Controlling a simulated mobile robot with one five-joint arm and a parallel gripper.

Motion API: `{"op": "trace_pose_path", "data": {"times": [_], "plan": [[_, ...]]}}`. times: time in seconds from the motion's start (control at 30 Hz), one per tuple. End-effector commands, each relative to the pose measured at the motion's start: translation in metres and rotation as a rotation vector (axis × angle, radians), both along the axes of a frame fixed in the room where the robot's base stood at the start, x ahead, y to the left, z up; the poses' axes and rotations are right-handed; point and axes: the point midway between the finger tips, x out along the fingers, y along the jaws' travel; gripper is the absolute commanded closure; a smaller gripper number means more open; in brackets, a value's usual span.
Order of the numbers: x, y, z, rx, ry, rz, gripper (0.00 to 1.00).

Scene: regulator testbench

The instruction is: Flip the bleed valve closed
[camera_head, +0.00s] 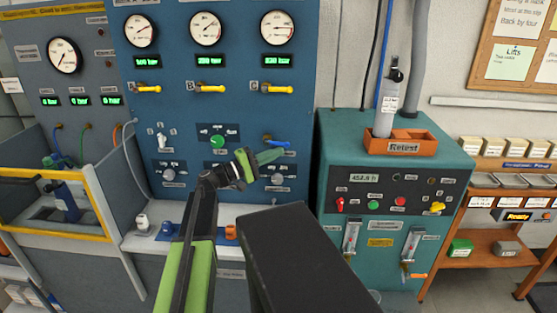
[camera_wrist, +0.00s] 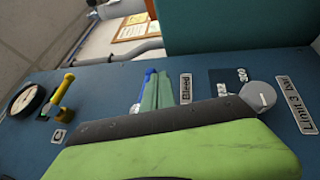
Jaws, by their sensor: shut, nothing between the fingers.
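In the wrist view a small part of the blue lever (camera_wrist: 149,76) shows behind my fingertips, beside the "Bleed" label (camera_wrist: 185,88). My gripper (camera_head: 271,156) is shut and empty, its green fingertips just below the lever in the head view. The fingertips (camera_wrist: 154,91) partly cover the lever in the wrist view. I cannot tell whether they touch it.
The yellow C lever (camera_head: 277,88) sits above, and a grey limit knob (camera_head: 277,179) below. A green centre knob (camera_head: 217,141) is to the left. The teal test cabinet (camera_head: 340,130) stands out close on the right, with an orange tray (camera_head: 400,148) on top.

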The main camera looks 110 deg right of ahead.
Motion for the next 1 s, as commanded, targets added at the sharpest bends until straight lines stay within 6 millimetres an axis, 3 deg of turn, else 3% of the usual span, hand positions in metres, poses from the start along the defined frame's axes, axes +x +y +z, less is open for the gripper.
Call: {"op": "trace_pose_path", "data": {"times": [0.23, 0.43, 0.73, 1.0], "plan": [[0.003, 0.0, -0.009, 0.0, 0.0, 0.003, 1.0], [0.014, 0.003, -0.052, 0.0, 0.0, 0.011, 1.0], [0.08, 0.01, -0.065, 0.0, -0.001, 0.011, 1.0], [0.107, 0.011, -0.071, 0.0, -0.001, 0.01, 1.0]]}}
